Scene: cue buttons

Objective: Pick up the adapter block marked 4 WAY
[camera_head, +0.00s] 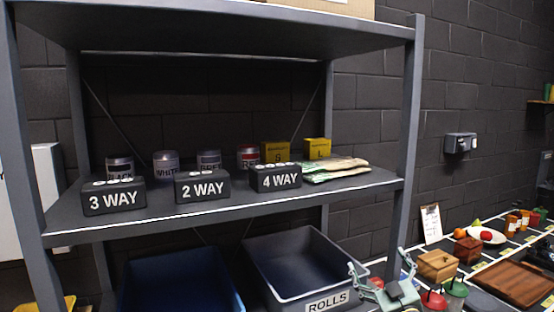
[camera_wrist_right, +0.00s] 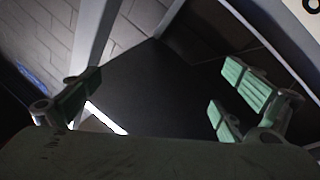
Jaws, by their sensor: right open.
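The black adapter block marked 4 WAY (camera_head: 276,178) sits at the front of the middle shelf, right of the 2 WAY block (camera_head: 202,187) and the 3 WAY block (camera_head: 114,198). My right gripper (camera_head: 382,272) is low at the right, in front of the shelf unit and below the 4 WAY block, well apart from it. In the right wrist view its green-padded fingers (camera_wrist_right: 160,100) are spread with nothing between them. The 4 WAY block cannot be made out in that view. My left gripper is not in view.
Behind the blocks stand labelled tins (camera_head: 166,165) and yellow boxes (camera_head: 317,148). A stack of papers or cloths (camera_head: 333,169) lies right beside the 4 WAY block. A grey bin marked ROLLS (camera_head: 262,277) sits below. The shelf's right post (camera_head: 405,130) stands near my right gripper.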

